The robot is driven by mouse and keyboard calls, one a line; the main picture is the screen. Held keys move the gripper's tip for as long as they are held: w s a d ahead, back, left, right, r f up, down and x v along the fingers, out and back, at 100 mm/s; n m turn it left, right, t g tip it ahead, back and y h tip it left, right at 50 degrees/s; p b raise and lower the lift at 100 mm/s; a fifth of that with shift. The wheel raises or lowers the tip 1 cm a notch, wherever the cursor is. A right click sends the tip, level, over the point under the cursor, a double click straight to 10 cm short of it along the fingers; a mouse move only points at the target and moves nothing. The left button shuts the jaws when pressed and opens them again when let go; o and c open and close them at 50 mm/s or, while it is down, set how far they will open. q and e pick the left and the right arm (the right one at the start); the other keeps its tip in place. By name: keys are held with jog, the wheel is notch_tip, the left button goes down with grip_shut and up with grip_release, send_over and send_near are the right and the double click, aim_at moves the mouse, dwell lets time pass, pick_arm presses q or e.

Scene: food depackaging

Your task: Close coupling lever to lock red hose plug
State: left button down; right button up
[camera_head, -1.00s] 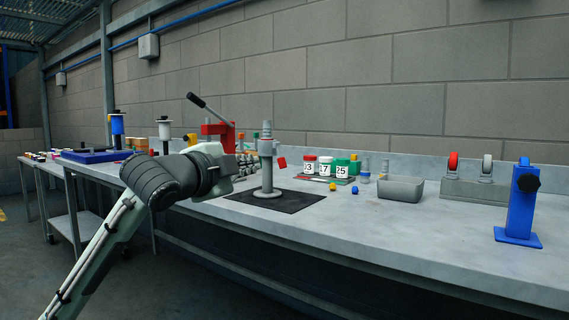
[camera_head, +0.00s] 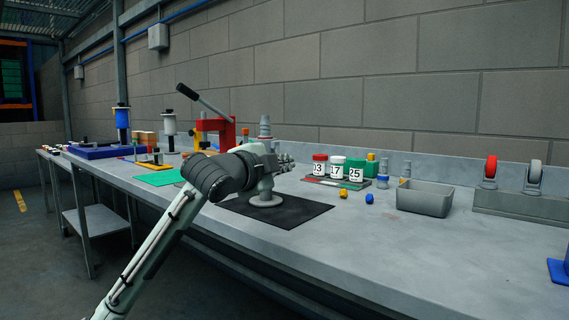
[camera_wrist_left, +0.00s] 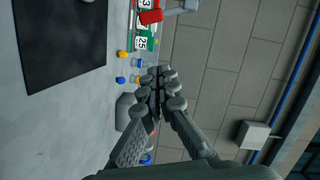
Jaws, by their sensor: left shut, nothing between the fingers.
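A grey coupling post (camera_head: 265,188) stands upright on a black mat (camera_head: 305,212), which also shows in the left wrist view (camera_wrist_left: 60,40). My left arm crosses in front of the post and hides its middle. A red piece (camera_wrist_left: 150,17) shows at the top of the left wrist view, beside a bent grey metal part (camera_wrist_left: 182,8). I cannot tell whether the red piece is the plug or a lever handle. My left gripper (camera_head: 287,162) is beside the post, on its right side. In the left wrist view its fingers (camera_wrist_left: 160,75) are together and empty, apart from the red piece.
Numbered jars (camera_head: 338,168), small yellow (camera_head: 343,194) and blue (camera_head: 369,198) pieces and a grey bin (camera_head: 425,198) stand right of the mat. A red lever press (camera_head: 215,130) is behind.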

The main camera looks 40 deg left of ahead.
pick_arm(q)
jog(key=w+a+f, duration=0.2)
jog(key=w+a, duration=0.2)
jog(key=w, duration=0.1)
jog(key=shift+w+a+p, duration=0.2)
jog(key=shift+w+p, duration=0.2)
jog(key=shift+p, duration=0.05)
pick_arm(e)
jog(key=f, duration=0.1)
jog(key=s+f, duration=0.2)
jog(key=f, duration=0.1)
jog(key=shift+d, duration=0.4)
